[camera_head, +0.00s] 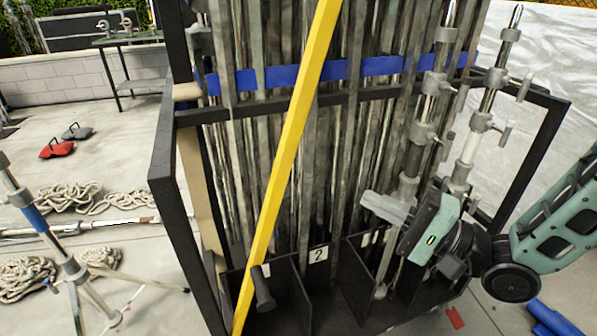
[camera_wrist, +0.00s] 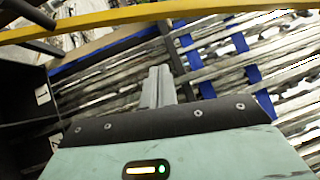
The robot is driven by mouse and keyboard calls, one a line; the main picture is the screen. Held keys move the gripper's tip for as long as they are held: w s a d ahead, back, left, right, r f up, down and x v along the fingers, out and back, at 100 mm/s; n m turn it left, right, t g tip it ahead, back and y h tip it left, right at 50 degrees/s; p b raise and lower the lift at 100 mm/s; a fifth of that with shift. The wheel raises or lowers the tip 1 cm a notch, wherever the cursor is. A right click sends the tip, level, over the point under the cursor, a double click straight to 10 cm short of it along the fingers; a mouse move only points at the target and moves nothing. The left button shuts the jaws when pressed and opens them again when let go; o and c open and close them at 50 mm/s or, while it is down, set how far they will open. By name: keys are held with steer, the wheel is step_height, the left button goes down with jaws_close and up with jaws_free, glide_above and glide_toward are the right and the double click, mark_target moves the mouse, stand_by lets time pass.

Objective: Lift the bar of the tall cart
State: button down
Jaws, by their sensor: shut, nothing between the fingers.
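The tall cart (camera_head: 163,165) is a black frame packed with upright metal poles. A yellow bar (camera_head: 297,120) runs diagonally across its front, from top centre down to lower left, with a dark handle (camera_head: 263,289) near its low end. In the wrist view the yellow bar (camera_wrist: 150,12) crosses the top edge. My gripper (camera_head: 376,208) is in front of the cart's right half, to the right of the yellow bar and apart from it. In the wrist view my gripper (camera_wrist: 158,82) has its fingers together and empty, with poles behind them.
Blue straps (camera_head: 335,69) hold the poles. Stands with clamps (camera_head: 425,120) rise close to my gripper. Black dividers (camera_head: 345,285) form the cart's base. A tripod stand (camera_head: 70,265) and ropes (camera_head: 75,198) are on the floor at left. A table (camera_head: 125,42) stands behind.

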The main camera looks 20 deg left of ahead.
steer(key=s+a+r+g+p, duration=0.1)
steer(key=a+r, duration=0.2)
steer(key=a, duration=0.8)
steer(key=shift+s+r+y, duration=0.3)
steer(key=shift+s+r, duration=0.05)
steer(key=shift+s, duration=0.05)
steer(key=s+a+r+n+h+p, duration=0.1)
steer(key=s+a+r+p, duration=0.1)
steer(key=s+a, duration=0.3)
steer(key=shift+s+a+r+g+p, duration=0.3)
steer(key=shift+a+g+p, duration=0.1)
steer(key=shift+a+p, duration=0.35)
